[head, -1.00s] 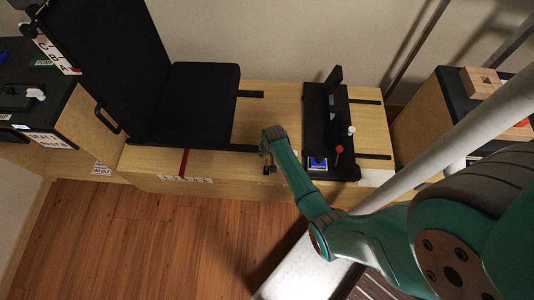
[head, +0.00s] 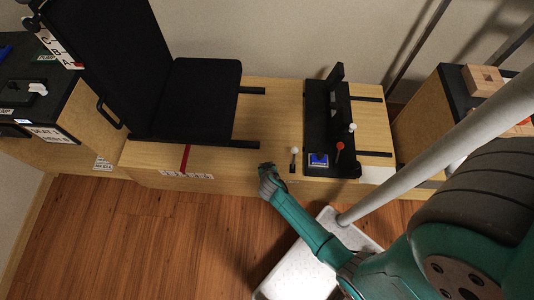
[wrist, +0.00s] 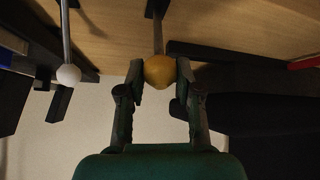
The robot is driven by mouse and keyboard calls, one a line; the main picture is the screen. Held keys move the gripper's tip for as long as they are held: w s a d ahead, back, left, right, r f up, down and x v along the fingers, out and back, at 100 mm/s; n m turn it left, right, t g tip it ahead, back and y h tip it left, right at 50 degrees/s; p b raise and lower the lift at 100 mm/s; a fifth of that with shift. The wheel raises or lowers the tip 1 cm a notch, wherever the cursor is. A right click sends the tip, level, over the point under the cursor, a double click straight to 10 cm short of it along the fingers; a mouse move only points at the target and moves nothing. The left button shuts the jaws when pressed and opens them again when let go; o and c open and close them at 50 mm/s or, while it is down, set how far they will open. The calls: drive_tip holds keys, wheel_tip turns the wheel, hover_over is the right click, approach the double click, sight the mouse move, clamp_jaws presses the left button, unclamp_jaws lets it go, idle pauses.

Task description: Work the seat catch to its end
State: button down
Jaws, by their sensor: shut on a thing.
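A yellow ball knob (wrist: 159,70) on a thin metal rod sits between my fingertips in the wrist view; it appears to be the seat catch. My gripper (wrist: 158,76) is shut on this knob. In the head view my gripper (head: 267,170) is at the front edge of the wooden bench, and it hides the knob there. The black seat (head: 198,98) stands on rails on the bench, behind and left of my gripper. No readable label for the catch shows.
A white-knobbed lever (head: 294,151) stands close to the right of my gripper; its white knob (wrist: 68,75) is at left in the wrist view. Farther right, a black panel (head: 320,120) carries a red-knobbed lever (head: 340,146) and a blue switch (head: 318,160).

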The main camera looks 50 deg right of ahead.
drive_tip(key=shift+s+a+f, duration=0.5)
drive_tip(key=shift+a, duration=0.15)
drive_tip(key=c, duration=0.8)
unclamp_jaws()
drive_tip(key=shift+a, duration=0.15)
drive_tip(key=shift+r, duration=0.1)
drive_tip(key=v, duration=1.1)
drive_tip(key=shift+s+a+r, duration=0.1)
drive_tip(key=shift+s+r, duration=0.15)
drive_tip(key=shift+r, duration=0.1)
